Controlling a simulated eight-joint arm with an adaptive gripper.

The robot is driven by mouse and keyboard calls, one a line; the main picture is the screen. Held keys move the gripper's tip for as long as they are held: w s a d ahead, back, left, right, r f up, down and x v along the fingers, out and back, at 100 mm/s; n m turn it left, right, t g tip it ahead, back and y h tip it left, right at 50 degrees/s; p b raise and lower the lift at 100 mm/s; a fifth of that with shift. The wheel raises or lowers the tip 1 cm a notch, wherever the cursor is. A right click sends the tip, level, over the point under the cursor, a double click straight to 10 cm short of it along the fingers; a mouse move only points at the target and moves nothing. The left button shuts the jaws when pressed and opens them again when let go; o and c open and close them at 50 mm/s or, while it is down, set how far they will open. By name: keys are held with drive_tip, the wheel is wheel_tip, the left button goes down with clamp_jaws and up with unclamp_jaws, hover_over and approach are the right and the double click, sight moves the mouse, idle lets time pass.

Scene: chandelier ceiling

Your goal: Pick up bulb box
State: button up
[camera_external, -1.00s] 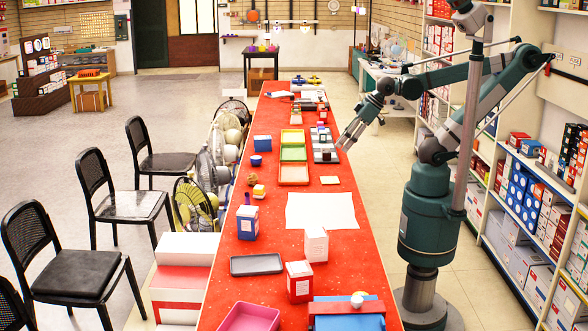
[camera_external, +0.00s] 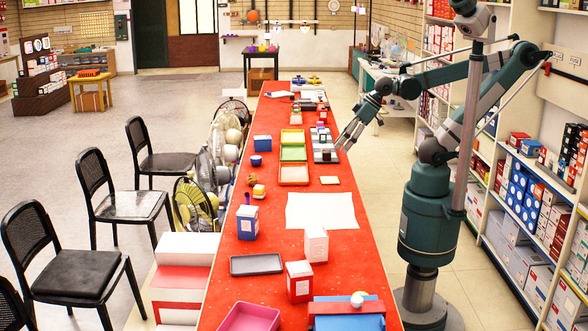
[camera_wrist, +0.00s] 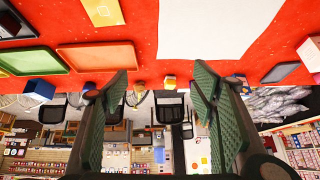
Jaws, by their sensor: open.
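Several cartons stand on the red table, and I cannot tell which is the bulb box. A white box (camera_external: 316,243) stands upright right of the table's middle, near a red and white box (camera_external: 299,281). A blue and white box (camera_external: 247,222) is at the left edge, and a plain blue box (camera_external: 262,142) is farther back. My gripper (camera_external: 343,146) is at the table's right edge, beside a grey tray, well behind the white box. In the wrist view my gripper (camera_wrist: 162,78) has its green fingers spread, with nothing between them.
Orange (camera_external: 293,175) and green (camera_external: 293,153) trays lie left of my gripper. A white sheet (camera_external: 321,211) lies flat nearer the camera. A dark grey tray (camera_external: 257,264) and a pink tray (camera_external: 249,318) are in front. Fans and chairs line the left side; shelves stand at right.

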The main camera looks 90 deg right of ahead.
drive_tip(key=w+a+f+m+g+y, duration=0.2)
drive_tip(key=w+a+m+y, duration=0.35)
drive_tip(key=a, duration=0.75)
drive_tip(key=w+a+f+m+g+y, duration=0.2)
drive_tip(key=w+a+f+m+y, duration=0.1)
drive_tip(key=w+a, duration=0.8)
drive_tip(key=shift+s+a+f+m+g+y, duration=0.25)
drive_tip(key=shift+a+f+m+g+y, duration=1.05)
drive_tip(key=shift+a, duration=2.25)
drive_tip(key=shift+s+a+f+m+g+y, duration=0.3)
drive_tip(key=shift+a+f+m+g+y, duration=1.05)
drive_tip(key=shift+a, duration=2.25)
drive_tip(key=shift+s+a+f+m+g+y, duration=0.25)
drive_tip(key=shift+a+f+m+g+y, duration=0.45)
drive_tip(key=shift+a+f+y, duration=2)
drive_tip(key=shift+a+r+h+b, duration=0.3)
drive_tip(key=shift+a+r+h, duration=0.45)
drive_tip(key=shift+a+h, duration=0.2)
drive_tip(key=shift+x, duration=1.25)
